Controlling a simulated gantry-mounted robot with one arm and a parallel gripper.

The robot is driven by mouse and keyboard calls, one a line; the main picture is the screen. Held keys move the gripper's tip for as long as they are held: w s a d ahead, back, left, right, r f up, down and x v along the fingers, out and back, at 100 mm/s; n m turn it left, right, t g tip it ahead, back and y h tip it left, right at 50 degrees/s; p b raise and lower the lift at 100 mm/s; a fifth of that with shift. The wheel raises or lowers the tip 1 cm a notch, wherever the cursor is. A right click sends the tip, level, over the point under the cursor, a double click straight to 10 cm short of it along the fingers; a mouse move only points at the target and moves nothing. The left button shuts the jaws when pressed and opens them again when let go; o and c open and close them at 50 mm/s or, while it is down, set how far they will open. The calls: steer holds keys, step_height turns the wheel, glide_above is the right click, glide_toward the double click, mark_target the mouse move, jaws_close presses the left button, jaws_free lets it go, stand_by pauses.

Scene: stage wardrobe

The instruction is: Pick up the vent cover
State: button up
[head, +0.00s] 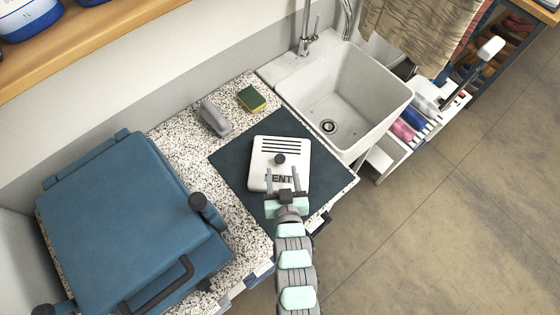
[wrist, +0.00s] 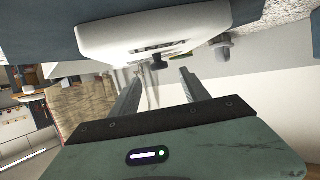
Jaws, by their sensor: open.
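The vent cover (head: 263,160) is a white, rounded square plate with dark slots, a dark round knob in its middle and "VENT" lettering. It lies on a dark blue mat (head: 233,160) on the speckled counter. In the wrist view the vent cover (wrist: 110,30) fills the upper middle, with its knob (wrist: 158,62) sticking out towards my fingers. My gripper (head: 282,176) is open and empty over the near edge of the cover, partly hiding the lettering. In the wrist view the fingers of my gripper (wrist: 161,78) stand apart on either side of the knob, seemingly short of it.
A grey object (head: 215,118) and a green-yellow sponge (head: 251,98) lie behind the mat. A white sink (head: 385,95) with a tap is at the right. A large blue case (head: 125,220) covers the counter's left. A wooden shelf (head: 90,45) runs along the upper left.

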mark_target(280, 160)
steer(key=shift+p+x, duration=0.5)
steer(key=shift+x, duration=3.1)
steer(key=shift+f, duration=0.1)
steer(key=shift+c, duration=0.4)
jaws_close()
